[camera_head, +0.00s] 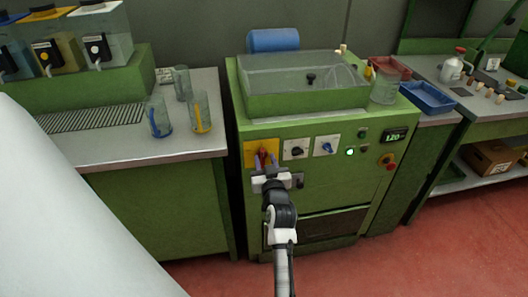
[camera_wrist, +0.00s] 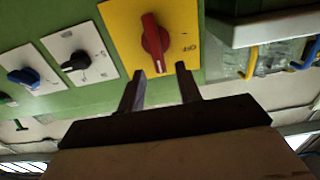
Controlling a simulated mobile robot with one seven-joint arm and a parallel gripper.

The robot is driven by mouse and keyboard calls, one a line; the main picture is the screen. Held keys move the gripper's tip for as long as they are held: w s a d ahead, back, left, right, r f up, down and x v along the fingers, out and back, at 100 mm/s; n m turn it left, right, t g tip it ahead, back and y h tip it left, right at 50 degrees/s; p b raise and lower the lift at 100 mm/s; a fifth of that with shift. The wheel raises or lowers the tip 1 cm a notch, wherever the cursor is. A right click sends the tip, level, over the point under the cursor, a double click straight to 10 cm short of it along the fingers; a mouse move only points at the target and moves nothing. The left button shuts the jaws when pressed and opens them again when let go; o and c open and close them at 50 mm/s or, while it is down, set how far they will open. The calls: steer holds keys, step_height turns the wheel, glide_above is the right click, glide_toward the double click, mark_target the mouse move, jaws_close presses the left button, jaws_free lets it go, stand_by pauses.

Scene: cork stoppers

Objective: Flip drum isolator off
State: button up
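A red rotary handle (camera_head: 263,155) sits on a yellow plate (camera_head: 249,151) at the left of the green machine's front panel. In the wrist view the red handle (camera_wrist: 155,42) stands nearly upright in the picture, and the yellow plate (camera_wrist: 118,22) bears an "OFF" mark to its right. The handle does not point at that mark. My gripper (camera_wrist: 160,72) is open, its two fingertips apart just short of the handle, one toward each side. Contact is not visible. In the head view my gripper (camera_head: 266,176) covers the panel just below the handle.
Beside the plate are a black knob (camera_head: 296,150) and a blue knob (camera_head: 326,147), then a lit green lamp (camera_head: 350,152), a display (camera_head: 395,136) and a red button (camera_head: 387,161). Red floor is clear in front.

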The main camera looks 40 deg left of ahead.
mark_target(262, 157)
steer(key=shift+x, duration=1.35)
jaws_close()
